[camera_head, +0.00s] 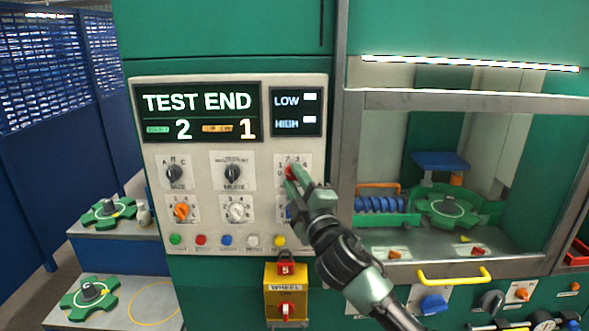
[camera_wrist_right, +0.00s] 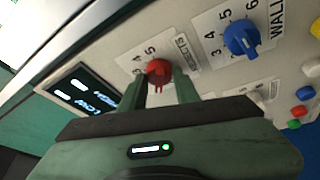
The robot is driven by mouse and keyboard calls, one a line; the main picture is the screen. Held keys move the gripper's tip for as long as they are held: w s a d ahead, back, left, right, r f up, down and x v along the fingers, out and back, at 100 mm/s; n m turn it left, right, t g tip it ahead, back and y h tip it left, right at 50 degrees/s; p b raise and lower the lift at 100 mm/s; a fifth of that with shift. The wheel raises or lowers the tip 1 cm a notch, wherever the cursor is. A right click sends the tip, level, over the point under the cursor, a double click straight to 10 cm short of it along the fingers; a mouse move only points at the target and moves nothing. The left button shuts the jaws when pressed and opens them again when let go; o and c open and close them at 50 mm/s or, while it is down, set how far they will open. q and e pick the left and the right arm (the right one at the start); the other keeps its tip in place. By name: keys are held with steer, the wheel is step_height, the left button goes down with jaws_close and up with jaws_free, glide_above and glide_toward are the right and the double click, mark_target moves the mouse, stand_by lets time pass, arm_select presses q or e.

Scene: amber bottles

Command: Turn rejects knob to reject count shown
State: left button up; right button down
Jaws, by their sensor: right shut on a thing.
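The red knob (camera_head: 289,172) is on the upper right of the pale control panel, on a numbered plate. My right gripper (camera_head: 292,177) reaches up to it from the lower right and is shut on it, covering part of the plate. In the right wrist view the red knob (camera_wrist_right: 158,70) sits between the two green fingers of the gripper (camera_wrist_right: 161,88). Its exact pointer setting is hard to read. The display (camera_head: 197,113) reads TEST END, with 2 beside a green label and 1 beside an orange label. My left gripper is not in view.
A blue knob (camera_wrist_right: 241,38) is beside the red one. Black knobs (camera_head: 174,174), an orange knob (camera_head: 181,211) and a white knob (camera_head: 237,212) are to the left. Coloured buttons (camera_head: 201,240) line the panel's bottom. A yellow WHEEL box (camera_head: 286,302) hangs below.

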steer(key=shift+d+r+n+g+p, duration=0.1)
steer(key=shift+n+g+p, duration=0.2)
steer(key=shift+n, duration=0.2)
steer(key=c, duration=1.1)
jaws_free()
steer(key=shift+w, duration=0.1)
steer(key=shift+o, duration=0.2)
steer(key=shift+s+d+f, duration=0.15)
steer(key=shift+s+f, duration=0.1)
steer(key=shift+s, duration=0.15)
steer(key=b+v, duration=0.3)
steer(key=v, duration=0.4)
